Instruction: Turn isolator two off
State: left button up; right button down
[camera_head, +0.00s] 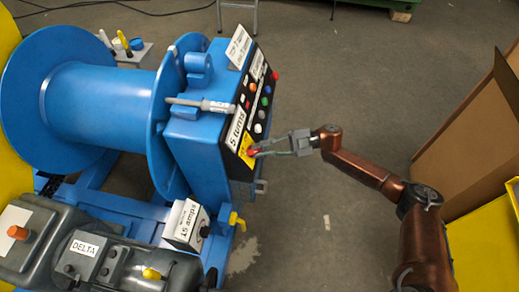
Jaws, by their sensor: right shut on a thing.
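A small red isolator handle (253,152) sits on a yellow plate (244,148) at the lower part of the black panel face on the blue machine. I cannot read a number for this isolator. My right gripper (260,151) reaches in from the right with its fingertips at the red handle and is shut on it. The fingertips partly cover the handle, so its exact angle is hard to tell. My left gripper is not in view.
The black panel (257,108) carries several coloured buttons and white labels above the handle. A large blue drum (100,105) stands to the left. A grey motor marked DELTA (125,262) is in front. Cardboard (460,130) stands at the right. Floor behind the arm is clear.

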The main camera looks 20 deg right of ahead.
jog(key=shift+f, duration=0.1)
dwell(0.4)
jog(key=c, duration=1.9)
grip_release()
jog(key=shift+c, duration=0.2)
jog(key=s+d, duration=0.2)
jog(key=d, duration=1)
